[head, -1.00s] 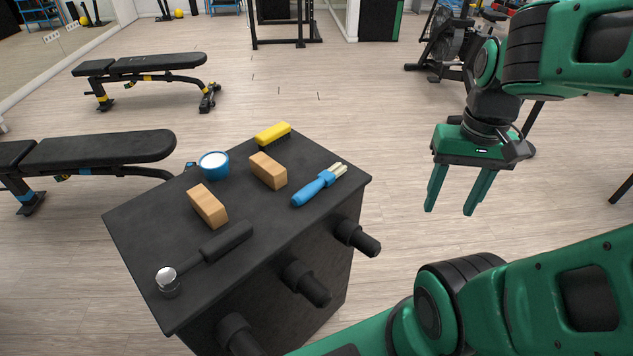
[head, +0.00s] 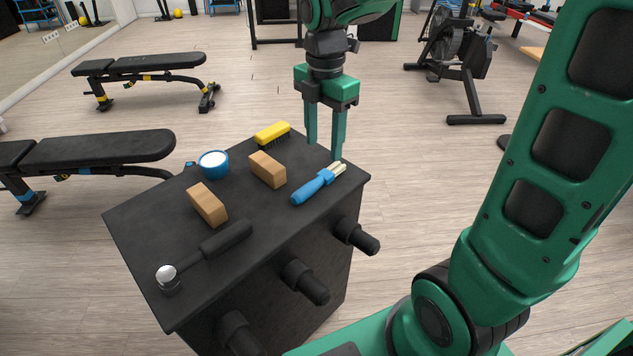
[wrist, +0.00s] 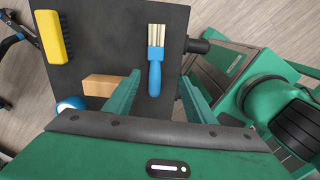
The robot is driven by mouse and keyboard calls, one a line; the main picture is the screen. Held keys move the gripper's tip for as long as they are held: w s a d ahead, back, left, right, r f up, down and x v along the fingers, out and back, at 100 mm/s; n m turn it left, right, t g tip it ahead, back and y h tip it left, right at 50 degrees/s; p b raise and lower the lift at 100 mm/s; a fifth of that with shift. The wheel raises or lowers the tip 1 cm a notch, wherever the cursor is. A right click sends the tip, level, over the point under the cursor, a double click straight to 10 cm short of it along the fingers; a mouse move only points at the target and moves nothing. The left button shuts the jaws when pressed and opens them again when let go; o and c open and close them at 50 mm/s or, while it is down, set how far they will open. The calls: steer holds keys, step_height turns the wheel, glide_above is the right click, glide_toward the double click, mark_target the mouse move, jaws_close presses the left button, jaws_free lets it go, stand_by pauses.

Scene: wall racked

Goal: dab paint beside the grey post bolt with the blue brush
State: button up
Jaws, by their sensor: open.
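The blue brush (head: 314,188) lies on the black table top, its pale bristles toward the far right corner. In the wrist view the brush (wrist: 155,72) shows between my fingers' lines, bristles away from me. My gripper (head: 325,150) is open and empty, pointing down near the far right edge, above the brush's bristle end. A blue cup of white paint (head: 214,165) stands at the back left of the table. I cannot make out a grey post bolt for certain; dark round pegs (head: 357,237) jut from the table's near side.
Two wooden blocks (head: 267,170) (head: 207,204), a yellow brush (head: 273,133) and a hammer with a black handle (head: 227,238) lie on the black table top (head: 140,225). Gym benches (head: 110,147) stand to the left.

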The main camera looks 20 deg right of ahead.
mark_target(318, 177)
steer(key=shift+n, duration=0.5)
steer(key=f, duration=0.7)
steer(key=w+f, duration=0.1)
steer(key=f, duration=0.3)
steer(key=shift+a, duration=0.4)
steer(key=shift+c, duration=0.3)
steer(key=c, duration=1.1)
steer(key=shift+r, duration=0.1)
